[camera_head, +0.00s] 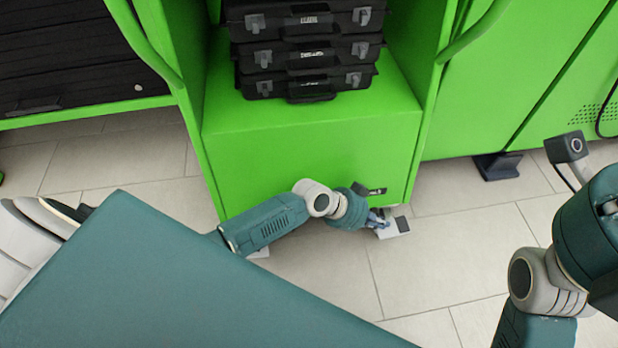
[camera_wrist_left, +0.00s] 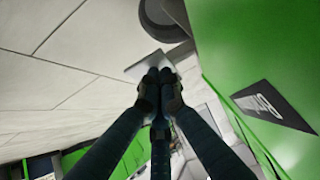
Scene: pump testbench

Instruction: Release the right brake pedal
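The right brake pedal (camera_head: 397,228) shows as a pale plate on the floor at the lower right corner of the green cart (camera_head: 300,160). In the left wrist view a light grey plate (camera_wrist_left: 136,71), which looks like the same pedal, lies just past my fingertips. My left gripper (camera_head: 379,218) is low beside the cart's front, at the pedal. In the left wrist view its fingers (camera_wrist_left: 160,88) meet at the tips, with nothing visible between them. The tips overlap the plate's edge; I cannot tell whether they touch it. My right gripper is out of view.
Black cases (camera_head: 305,50) are stacked on the cart. A dark label (camera_wrist_left: 272,105) is on its green front. A pale piece (camera_head: 259,251) shows at the cart's lower left. Green cabinets (camera_head: 520,75) stand right; tiled floor (camera_head: 465,225) is open in front of them.

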